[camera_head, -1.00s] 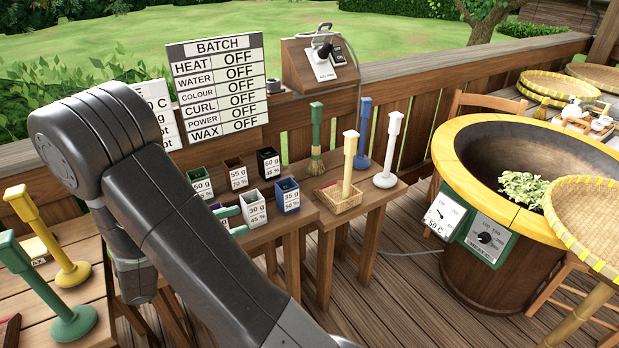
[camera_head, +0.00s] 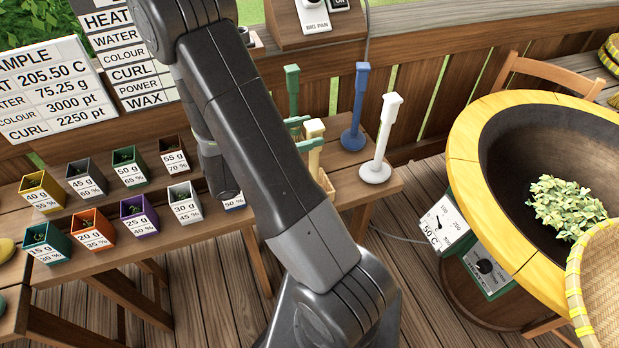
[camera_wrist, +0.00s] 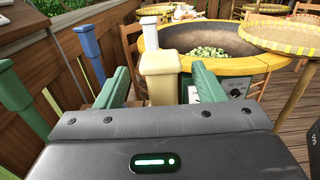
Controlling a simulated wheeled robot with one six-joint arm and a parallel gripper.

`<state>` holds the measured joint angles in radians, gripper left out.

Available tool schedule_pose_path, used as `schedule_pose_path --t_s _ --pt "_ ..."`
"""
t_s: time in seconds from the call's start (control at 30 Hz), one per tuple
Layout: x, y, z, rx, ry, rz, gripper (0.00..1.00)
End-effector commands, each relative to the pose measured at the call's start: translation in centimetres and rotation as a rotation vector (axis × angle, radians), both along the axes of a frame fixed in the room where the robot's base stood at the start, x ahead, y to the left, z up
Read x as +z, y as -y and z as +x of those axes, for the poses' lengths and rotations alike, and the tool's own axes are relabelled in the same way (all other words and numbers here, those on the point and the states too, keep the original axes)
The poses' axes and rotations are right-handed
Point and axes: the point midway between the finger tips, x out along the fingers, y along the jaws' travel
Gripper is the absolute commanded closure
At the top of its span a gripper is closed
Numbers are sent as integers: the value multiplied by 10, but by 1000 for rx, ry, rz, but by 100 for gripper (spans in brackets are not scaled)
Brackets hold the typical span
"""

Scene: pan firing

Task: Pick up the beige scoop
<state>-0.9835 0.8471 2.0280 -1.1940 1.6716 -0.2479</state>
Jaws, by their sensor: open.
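The beige scoop (camera_head: 314,160) stands upright on the wooden table, its handle pointing up and its lower end partly hidden by my arm. My gripper (camera_head: 303,134) has green fingers, is open, and is at the scoop's handle top. In the wrist view, the beige handle (camera_wrist: 160,72) stands between the two spread fingers of my gripper (camera_wrist: 164,84), with gaps visible on both sides. I cannot tell whether either finger touches it.
A green-handled tool (camera_head: 292,88), a blue one (camera_head: 356,110) and a white one (camera_head: 383,140) stand close by. Several labelled boxes (camera_head: 138,211) fill the table at left. The big pan (camera_head: 468,130) with leaves is at right, and the railing (camera_head: 420,100) runs behind.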

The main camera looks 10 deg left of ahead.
Motion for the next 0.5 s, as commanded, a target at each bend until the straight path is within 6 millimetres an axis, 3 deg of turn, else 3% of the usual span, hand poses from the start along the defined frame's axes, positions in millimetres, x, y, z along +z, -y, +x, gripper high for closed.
schedule_pose_path --t_s 0.2,0.5 --pt "1 19 12 -2 0 0 37" --pt "0 21 13 1 0 1 39"
